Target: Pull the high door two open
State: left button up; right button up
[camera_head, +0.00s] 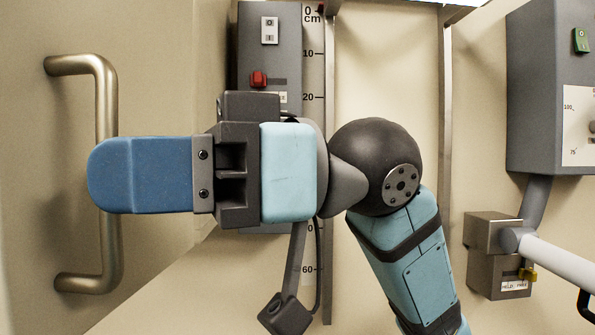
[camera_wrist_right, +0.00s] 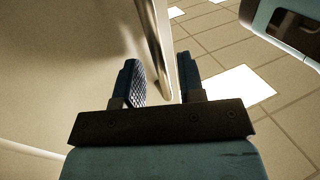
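The high door (camera_head: 40,190) is the beige panel filling the left of the head view. Its metal bow handle (camera_head: 108,245) runs upright, with its middle hidden behind my right gripper (camera_head: 100,176). In the wrist view, the metal bar of the handle (camera_wrist_right: 160,40) passes between the two fingers of my right gripper (camera_wrist_right: 160,85). The fingers are apart, and a gap shows between the bar and the left finger. Whether the right finger touches the bar cannot be told. My left gripper is in neither view.
A grey control box (camera_head: 258,20) with a red knob and a centimetre scale (camera_head: 312,70) stand behind my right arm. Another grey box (camera_head: 545,100) and a metal block with a yellow padlock (camera_head: 497,272) are at the right. Tiled floor (camera_wrist_right: 215,60) shows in the wrist view.

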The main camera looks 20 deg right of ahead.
jog(key=d+b, duration=0.2)
jog(key=d, duration=1)
jog(key=shift+w, duration=0.2)
